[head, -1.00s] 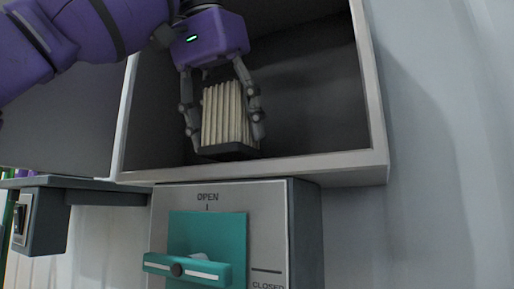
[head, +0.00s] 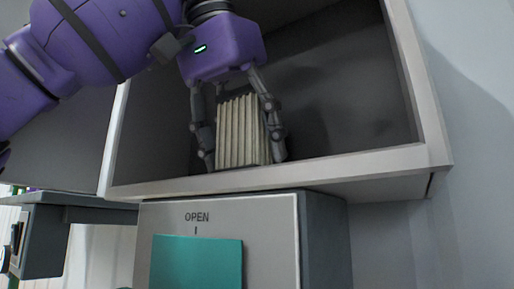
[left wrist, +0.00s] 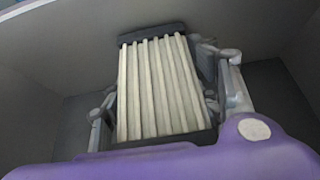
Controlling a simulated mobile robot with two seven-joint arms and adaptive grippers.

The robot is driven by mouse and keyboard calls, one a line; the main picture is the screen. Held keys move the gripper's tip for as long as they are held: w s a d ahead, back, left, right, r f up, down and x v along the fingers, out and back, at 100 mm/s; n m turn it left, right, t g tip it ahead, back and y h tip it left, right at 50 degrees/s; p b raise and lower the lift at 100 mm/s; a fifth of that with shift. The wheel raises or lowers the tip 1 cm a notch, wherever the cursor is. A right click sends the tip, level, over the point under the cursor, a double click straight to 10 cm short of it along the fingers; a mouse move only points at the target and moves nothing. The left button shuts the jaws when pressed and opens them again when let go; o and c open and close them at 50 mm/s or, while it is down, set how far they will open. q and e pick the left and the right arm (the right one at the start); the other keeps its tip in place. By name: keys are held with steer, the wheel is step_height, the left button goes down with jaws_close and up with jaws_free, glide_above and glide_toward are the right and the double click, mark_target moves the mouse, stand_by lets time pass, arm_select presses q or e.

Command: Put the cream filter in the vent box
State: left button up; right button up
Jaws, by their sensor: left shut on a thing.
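The cream filter (head: 243,131) is a pleated block with dark end caps. My left gripper (head: 243,158) is shut on it, with a grey finger on each side. In the head view the filter is upright, inside the open vent box (head: 290,177), just behind its front lower edge. The front edge hides its bottom, so I cannot tell whether it rests on the box floor. The left wrist view shows the filter (left wrist: 160,88) between the fingers, with dark box walls around it. My right gripper is not in view.
Below the box stands a grey panel (head: 250,225) marked OPEN with a teal plate (head: 195,264). A dark bracket (head: 45,238) is at the lower left. The box interior right of the filter is free. A pale wall (head: 480,200) is on the right.

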mark_target(233, 94)
arm_select(q)
steer(key=shift+s, duration=0.1)
steer(key=o, duration=1.3)
steer(key=shift+w+f, duration=0.15)
steer(key=shift+w, duration=0.1)
steer(key=shift+s, duration=0.1)
steer(key=v, duration=0.6)
steer(key=shift+s+r, duration=0.15)
steer(key=shift+r, duration=0.2)
steer(key=shift+a+r, duration=0.2)
steer(key=shift+r, duration=0.2)
